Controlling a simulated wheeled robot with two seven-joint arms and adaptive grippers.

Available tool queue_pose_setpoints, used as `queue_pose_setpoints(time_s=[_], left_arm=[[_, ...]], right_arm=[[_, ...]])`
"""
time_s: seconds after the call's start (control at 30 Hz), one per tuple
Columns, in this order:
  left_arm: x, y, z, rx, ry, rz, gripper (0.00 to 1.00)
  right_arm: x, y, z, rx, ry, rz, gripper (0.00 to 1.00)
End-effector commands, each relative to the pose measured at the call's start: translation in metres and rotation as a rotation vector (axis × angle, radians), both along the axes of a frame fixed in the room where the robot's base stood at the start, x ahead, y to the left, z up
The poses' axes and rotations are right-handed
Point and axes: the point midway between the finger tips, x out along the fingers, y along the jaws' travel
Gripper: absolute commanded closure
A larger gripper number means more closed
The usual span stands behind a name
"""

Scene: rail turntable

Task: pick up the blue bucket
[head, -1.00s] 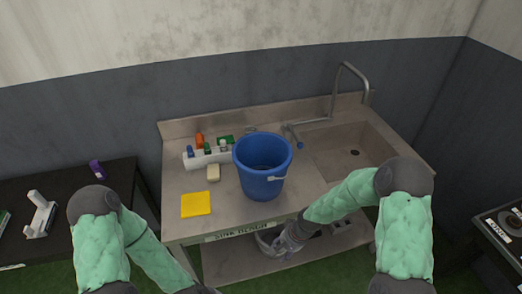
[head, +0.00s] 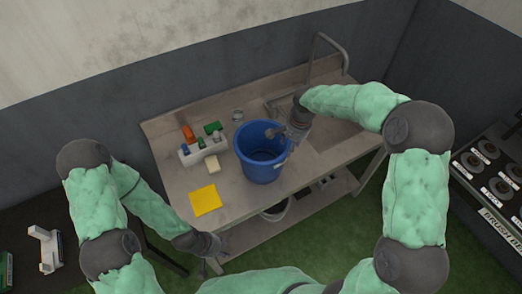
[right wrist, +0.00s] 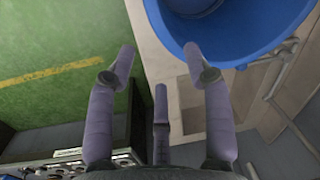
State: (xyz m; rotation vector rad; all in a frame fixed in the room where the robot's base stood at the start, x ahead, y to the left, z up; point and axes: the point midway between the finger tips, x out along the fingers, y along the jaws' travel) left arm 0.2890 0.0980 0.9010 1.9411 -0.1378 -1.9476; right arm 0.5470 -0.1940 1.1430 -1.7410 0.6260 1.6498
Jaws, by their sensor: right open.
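The blue bucket (head: 262,166) stands upright on the sink table (head: 182,180), left of the basin. It looks empty, and a white handle grip shows at its right side. My right gripper (head: 276,132) is open at the bucket's right rim, its fingertips seen over the opening. In the right wrist view the spread fingers (right wrist: 158,55) have nothing between them; the bucket's rim (right wrist: 235,55) lies at the upper right, by the right finger. I cannot tell whether they touch. My left gripper (head: 212,246) is low at the table's front edge, and its fingers are not clear.
A yellow cloth (head: 205,200), a cream block (head: 213,165) and a white caddy with bottles (head: 203,149) sit left of the bucket. A glass jar (head: 238,115) stands behind it. The tap (head: 330,40) rises behind the basin. A dark panel with round dials (head: 490,165) stands at right.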

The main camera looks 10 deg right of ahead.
Motion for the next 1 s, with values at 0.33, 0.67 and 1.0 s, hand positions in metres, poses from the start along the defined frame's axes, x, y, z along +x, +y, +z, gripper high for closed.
queue_pose_setpoints(time_s=[0.33,0.67,1.0], left_arm=[[0.000,0.000,0.001,0.000,0.000,0.000,0.60],[0.000,0.000,0.008,0.000,0.001,0.000,0.60],[0.000,0.000,0.008,0.000,0.001,0.000,0.60]], right_arm=[[0.004,0.004,-0.034,0.001,-0.002,0.001,0.49],[0.011,0.010,-0.073,0.001,-0.002,0.001,0.49],[0.012,0.011,-0.084,0.000,-0.004,0.002,0.49]])
